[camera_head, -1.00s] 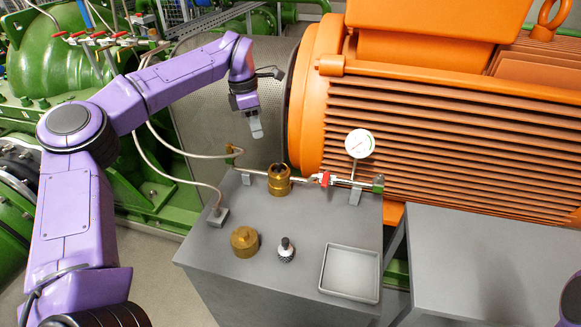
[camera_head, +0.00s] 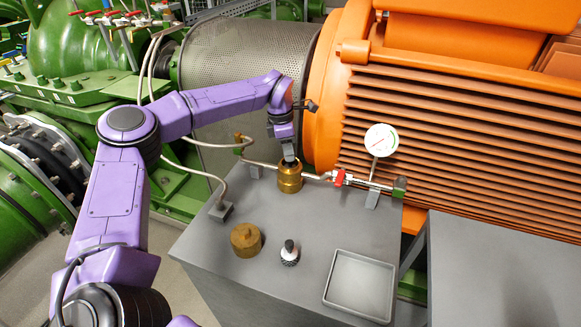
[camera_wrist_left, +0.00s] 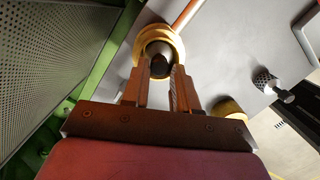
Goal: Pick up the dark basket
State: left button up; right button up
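A brass housing (camera_head: 290,179) stands upright on the pipe at the back of the grey bench. In the left wrist view, its round brass rim (camera_wrist_left: 174,38) surrounds a dark rounded piece (camera_wrist_left: 159,66), which looks like the top of the dark basket; the rest is hidden inside. My left gripper (camera_head: 289,158) points down right at the housing's mouth. In the left wrist view its two fingers (camera_wrist_left: 160,78) are apart, one on each side of the dark piece; contact is not clear. My right gripper is not in view.
On the bench are a brass cap (camera_head: 246,240), a small mesh basket with a black knob (camera_head: 290,254) and a grey tray (camera_head: 360,316). A red-handled valve (camera_head: 339,177) and a gauge (camera_head: 381,140) sit right of the housing. The orange motor (camera_head: 460,130) stands behind.

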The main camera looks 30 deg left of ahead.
pick_arm(q)
notch_tip(320, 180, down, 2)
jog(key=shift+w+d+f, duration=0.1)
jog(key=shift+w, duration=0.05)
grip_shut()
